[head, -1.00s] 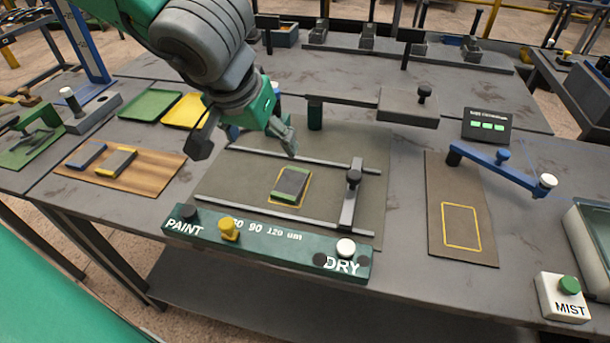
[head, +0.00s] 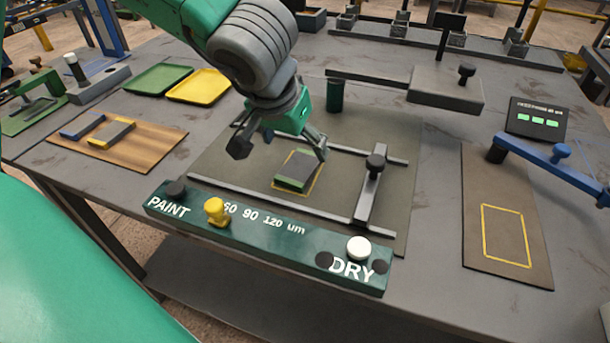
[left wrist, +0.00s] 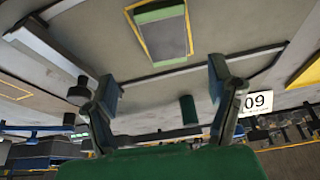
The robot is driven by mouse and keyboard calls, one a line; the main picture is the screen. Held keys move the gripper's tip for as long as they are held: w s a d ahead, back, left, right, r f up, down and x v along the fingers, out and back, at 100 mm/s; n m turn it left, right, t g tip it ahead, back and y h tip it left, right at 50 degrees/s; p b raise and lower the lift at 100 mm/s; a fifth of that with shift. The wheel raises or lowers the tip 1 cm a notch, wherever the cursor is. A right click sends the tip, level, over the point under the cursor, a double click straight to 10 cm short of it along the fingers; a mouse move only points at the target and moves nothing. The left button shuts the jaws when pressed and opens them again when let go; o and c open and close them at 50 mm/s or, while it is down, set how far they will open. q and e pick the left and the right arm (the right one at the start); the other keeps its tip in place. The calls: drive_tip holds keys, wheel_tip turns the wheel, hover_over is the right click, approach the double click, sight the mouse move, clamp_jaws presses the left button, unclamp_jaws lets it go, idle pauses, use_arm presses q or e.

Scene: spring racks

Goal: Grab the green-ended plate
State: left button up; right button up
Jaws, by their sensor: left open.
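The green-ended plate (head: 297,170) is a dark grey block with a green near end. It lies inside a yellow outlined rectangle on the mat between two rails. My right gripper is not in view.
A green PAINT/DRY panel (head: 265,235) with knobs runs along the near side. A sliding crossbar (head: 371,190) stands right of the plate. A wooden board (head: 120,140) with two other plates lies left. A blue arm (head: 550,165) and mat (head: 505,230) are at right.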

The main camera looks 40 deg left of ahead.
sight(302, 167)
use_arm(q)
drive_tip(key=f, duration=0.1)
drive_tip(key=w+a+f, duration=0.1)
drive_tip(key=f, duration=0.1)
drive_tip(key=shift+a+b, duration=0.2)
drive_tip(key=shift+b, duration=0.1)
drive_tip(key=shift+w+a+f, duration=0.1)
drive_tip(key=shift+a+f, duration=0.05)
drive_tip(key=shift+a, duration=0.1)
drive_tip(key=shift+a+f+b, duration=0.1)
drive_tip(key=shift+f+b, duration=0.2)
drive_tip(key=shift+f, duration=0.05)
drive_tip(key=f+b, duration=0.1)
drive_tip(key=w+d+f+b, duration=0.1)
drive_tip(key=f, duration=0.1)
drive_tip(key=shift+w+d+f, duration=0.1)
drive_tip(key=shift+w+f, duration=0.05)
drive_tip(key=shift+w+d+f, duration=0.15)
drive_tip(key=shift+w+f, duration=0.05)
drive_tip(key=shift+f, duration=0.05)
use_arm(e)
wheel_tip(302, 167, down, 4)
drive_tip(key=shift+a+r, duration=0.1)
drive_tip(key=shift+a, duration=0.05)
